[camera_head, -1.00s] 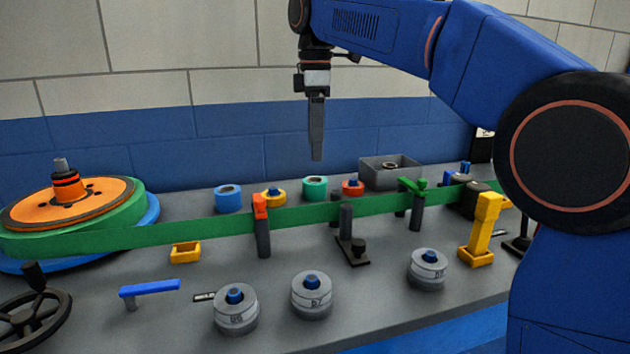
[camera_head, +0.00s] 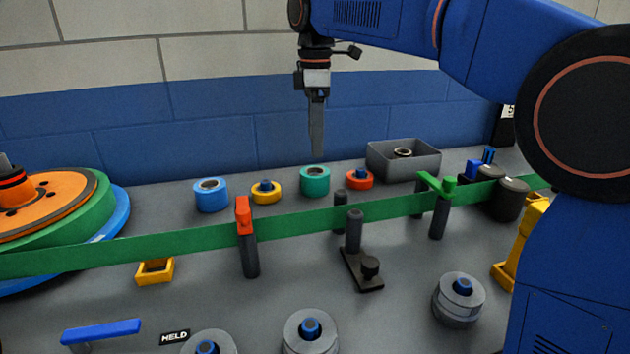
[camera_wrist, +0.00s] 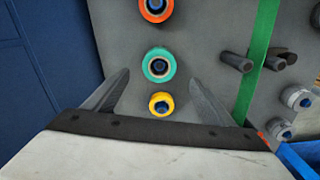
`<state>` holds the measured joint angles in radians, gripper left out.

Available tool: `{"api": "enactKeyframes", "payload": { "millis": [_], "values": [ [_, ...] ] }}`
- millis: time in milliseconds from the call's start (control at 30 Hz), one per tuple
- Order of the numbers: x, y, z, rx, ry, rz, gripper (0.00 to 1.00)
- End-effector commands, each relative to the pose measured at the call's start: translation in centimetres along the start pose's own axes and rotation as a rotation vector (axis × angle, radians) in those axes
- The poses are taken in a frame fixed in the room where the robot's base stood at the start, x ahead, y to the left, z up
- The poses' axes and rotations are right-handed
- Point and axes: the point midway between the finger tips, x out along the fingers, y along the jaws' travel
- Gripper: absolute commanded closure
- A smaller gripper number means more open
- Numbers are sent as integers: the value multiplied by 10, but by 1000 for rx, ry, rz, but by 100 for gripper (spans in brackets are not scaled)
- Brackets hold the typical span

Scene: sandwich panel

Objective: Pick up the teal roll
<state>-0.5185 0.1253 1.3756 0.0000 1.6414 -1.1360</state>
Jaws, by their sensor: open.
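The teal roll (camera_head: 315,181) stands on the grey panel, between a yellow roll (camera_head: 265,192) and a red roll (camera_head: 359,179), behind the green band. My gripper (camera_head: 317,152) points down above the teal roll, apart from it. In the wrist view the teal roll (camera_wrist: 159,65) lies ahead of the gap between my two spread fingers (camera_wrist: 158,86), with its open top facing the camera. The yellow roll (camera_wrist: 161,104) shows nearer, between the fingers in the picture. My gripper is open and empty.
A blue roll (camera_head: 210,195) stands further left. A grey bin (camera_head: 404,158) with a ring inside stands behind right. The green band (camera_head: 310,220) crosses in front, past an orange-topped post (camera_head: 246,235) and dark posts. A blue wall (camera_head: 200,130) rises behind.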

Motion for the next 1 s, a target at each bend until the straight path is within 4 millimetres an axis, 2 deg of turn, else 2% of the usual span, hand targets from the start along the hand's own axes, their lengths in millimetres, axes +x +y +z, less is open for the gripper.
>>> {"api": "enactKeyframes", "payload": {
  "millis": [233,567,800,1000],
  "values": [
    [41,0,0,0,0,-1,23],
    [64,0,-1,0,0,0,23],
    [96,2,-2,0,0,-1,23],
    [108,2,-2,0,0,0,23]
  ]
}}
